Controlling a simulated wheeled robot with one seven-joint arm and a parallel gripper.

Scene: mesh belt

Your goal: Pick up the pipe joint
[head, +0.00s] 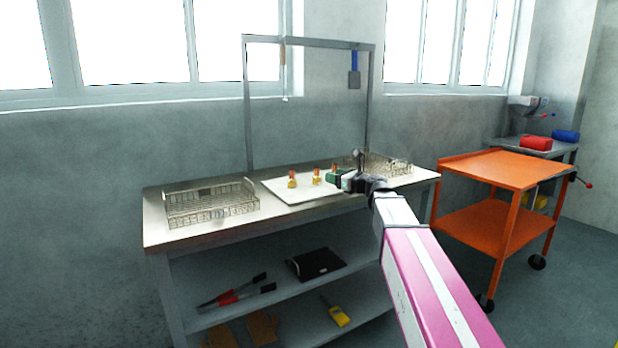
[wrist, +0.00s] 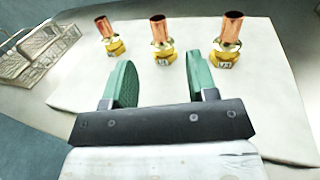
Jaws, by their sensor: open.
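Three pipe joints, each a copper tube standing upright in a yellow brass nut, stand in a row on a white board. In the wrist view they are the left joint (wrist: 108,37), the middle joint (wrist: 161,42) and the right joint (wrist: 227,42). In the head view two show clearly, one (head: 292,180) and another (head: 316,178); the third (head: 334,169) is partly hidden by my gripper. My gripper (wrist: 159,80), with green finger pads, is open and empty. Its fingers point towards the middle joint, which lies beyond the gap between them. It also shows in the head view (head: 337,177).
The white board (head: 284,194) lies on a workbench (head: 160,231) between a left wire basket (head: 211,206) and a right one (head: 398,167). A metal frame (head: 310,41) with hanging tools rises behind. An orange cart (head: 500,168) stands to the right. Tools lie on the lower shelf.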

